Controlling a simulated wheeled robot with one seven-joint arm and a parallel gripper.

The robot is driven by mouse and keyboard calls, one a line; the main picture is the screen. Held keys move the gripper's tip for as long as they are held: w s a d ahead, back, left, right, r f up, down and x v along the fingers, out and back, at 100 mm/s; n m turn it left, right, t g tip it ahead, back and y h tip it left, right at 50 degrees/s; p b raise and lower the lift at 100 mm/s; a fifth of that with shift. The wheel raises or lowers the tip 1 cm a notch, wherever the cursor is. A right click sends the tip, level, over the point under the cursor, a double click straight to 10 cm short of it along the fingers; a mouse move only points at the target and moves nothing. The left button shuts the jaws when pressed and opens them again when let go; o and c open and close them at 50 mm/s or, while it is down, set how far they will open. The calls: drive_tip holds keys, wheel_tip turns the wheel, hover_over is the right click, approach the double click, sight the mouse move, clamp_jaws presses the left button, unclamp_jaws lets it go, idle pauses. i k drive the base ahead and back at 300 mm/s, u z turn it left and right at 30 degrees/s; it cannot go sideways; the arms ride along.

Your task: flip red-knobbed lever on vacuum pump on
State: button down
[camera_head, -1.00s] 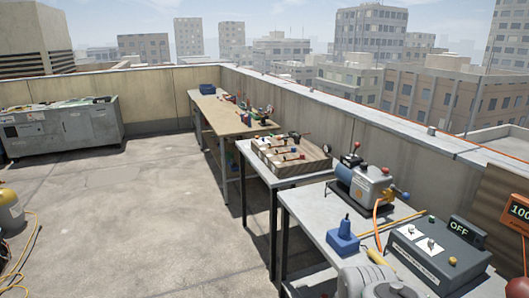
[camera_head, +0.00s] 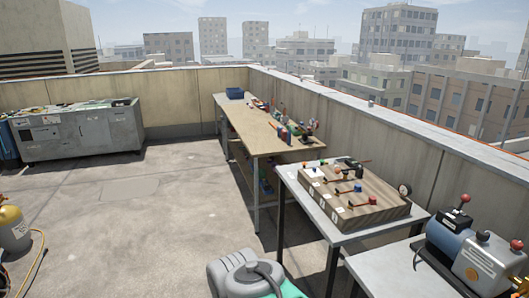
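A blue and silver machine that looks like the vacuum pump (camera_head: 487,265) stands on the metal table at the lower right. The frame's right edge cuts it off. I cannot tell from here whether the lever is on or off. My gripper is not in view; a grey and teal part at the bottom centre looks like my own arm, well left of the pump.
A wooden board (camera_head: 362,219) with several small levers, some red-knobbed, and a gauge sits on the metal table left of the pump. A long workbench (camera_head: 245,122) with tools runs behind it. A grey cabinet (camera_head: 80,135) stands far left. Open concrete floor lies left of the tables.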

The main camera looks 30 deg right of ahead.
sight(465, 197)
drive_tip(key=z, duration=0.1)
drive_tip(key=i, duration=2.1)
drive_tip(key=z, duration=1.45)
drive_tip(key=i, duration=1.4)
drive_tip(key=z, duration=1)
